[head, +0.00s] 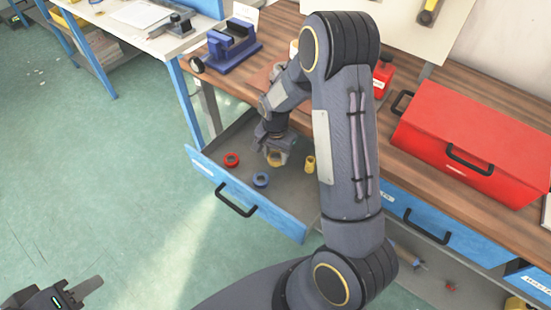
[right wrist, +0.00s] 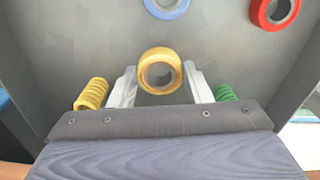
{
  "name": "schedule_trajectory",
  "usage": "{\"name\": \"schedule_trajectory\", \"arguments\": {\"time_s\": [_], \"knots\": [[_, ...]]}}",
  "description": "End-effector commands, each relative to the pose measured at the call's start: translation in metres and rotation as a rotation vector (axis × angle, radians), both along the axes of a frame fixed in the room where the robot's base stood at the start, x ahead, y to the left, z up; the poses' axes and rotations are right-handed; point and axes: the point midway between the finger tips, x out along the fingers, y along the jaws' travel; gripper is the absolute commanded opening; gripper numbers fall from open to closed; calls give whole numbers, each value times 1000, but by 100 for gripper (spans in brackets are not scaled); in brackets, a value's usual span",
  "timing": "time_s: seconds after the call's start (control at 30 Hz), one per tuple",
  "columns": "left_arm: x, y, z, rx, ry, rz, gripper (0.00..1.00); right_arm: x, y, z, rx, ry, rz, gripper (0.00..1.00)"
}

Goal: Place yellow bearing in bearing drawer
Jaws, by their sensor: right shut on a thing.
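The yellow bearing (right wrist: 160,70) sits between the two fingertips of my right gripper (right wrist: 160,85) in the right wrist view, which is shut on it. In the head view, my right gripper (head: 273,150) reaches down into the open bearing drawer (head: 222,178), with the yellow bearing (head: 276,159) at its tips. I cannot tell whether the bearing touches the drawer floor. A red bearing (head: 232,160) and a blue bearing (head: 261,180) lie in the drawer. My left gripper (head: 72,297) is at the lower left, over the floor, far from the drawer; its jaw state is unclear.
A yellow spring (head: 310,164) lies in the drawer, and a green spring (right wrist: 226,93) shows in the right wrist view. A red toolbox (head: 470,140) and a blue vise (head: 232,45) stand on the wooden bench. Drawer walls surround my right gripper.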

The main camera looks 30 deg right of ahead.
Motion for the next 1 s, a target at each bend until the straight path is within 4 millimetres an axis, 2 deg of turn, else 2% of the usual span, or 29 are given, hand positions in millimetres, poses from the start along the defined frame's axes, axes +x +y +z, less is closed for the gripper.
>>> {"name": "schedule_trajectory", "arguments": {"time_s": [0.23, 0.6, 0.63, 0.7, 0.8, 1.0], "knots": [[0, 0, 1, 0, 0, 0, 36, 2, -1, -32, -1, 3, 0, 13], [0, 0, -4, 0, 0, 0, 36, 2, -1, -38, 0, 0, 0, 13], [0, 0, -4, 0, 0, 0, 36, 2, -1, -38, 0, 0, 0, 46], [0, 0, -2, 0, 0, 0, 36, 2, -1, -37, 0, 0, 0, 55], [0, 0, -2, 0, 0, 0, 36, 2, -1, -37, 0, 0, 0, 66], [0, 0, -2, 0, 0, 0, 36, 2, -1, -36, 0, 0, 0, 66]]}}
